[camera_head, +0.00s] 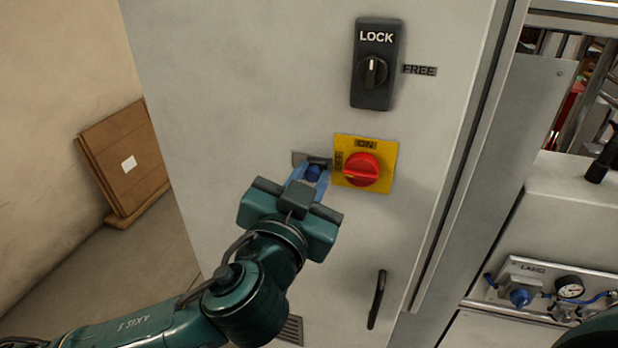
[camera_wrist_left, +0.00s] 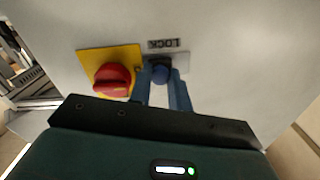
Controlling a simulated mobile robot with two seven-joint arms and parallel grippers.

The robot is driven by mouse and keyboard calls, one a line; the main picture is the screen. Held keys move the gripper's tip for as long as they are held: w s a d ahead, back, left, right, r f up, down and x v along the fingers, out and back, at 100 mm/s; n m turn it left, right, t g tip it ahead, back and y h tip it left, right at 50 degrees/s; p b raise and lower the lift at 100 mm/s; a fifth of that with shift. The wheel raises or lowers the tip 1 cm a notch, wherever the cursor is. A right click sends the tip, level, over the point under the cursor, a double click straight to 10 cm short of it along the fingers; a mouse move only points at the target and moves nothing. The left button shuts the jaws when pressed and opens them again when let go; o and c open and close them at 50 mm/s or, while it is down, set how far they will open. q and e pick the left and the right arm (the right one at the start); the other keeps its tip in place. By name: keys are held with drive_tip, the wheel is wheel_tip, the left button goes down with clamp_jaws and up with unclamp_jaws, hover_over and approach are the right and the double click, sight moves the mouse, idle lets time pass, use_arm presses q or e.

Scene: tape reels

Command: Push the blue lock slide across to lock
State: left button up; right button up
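My right gripper is not in view.
A red rotary switch (camera_head: 361,169) on the yellow plate (camera_head: 385,150) stands close beside the knob. Above is a black LOCK/FREE selector (camera_head: 374,72). A dark door handle (camera_head: 377,299) is below right. The cabinet door left of the slide is bare.

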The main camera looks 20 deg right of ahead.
use_arm(q)
clamp_jaws()
drive_tip(key=shift+s+d+b, duration=0.35)
drive_tip(key=shift+s+d, duration=0.1)
drive_tip(key=shift+d, duration=0.2)
drive_tip(key=shift+o, duration=1.7)
unclamp_jaws()
drive_tip(key=shift+d, duration=0.1)
drive_tip(key=shift+o, duration=1.2)
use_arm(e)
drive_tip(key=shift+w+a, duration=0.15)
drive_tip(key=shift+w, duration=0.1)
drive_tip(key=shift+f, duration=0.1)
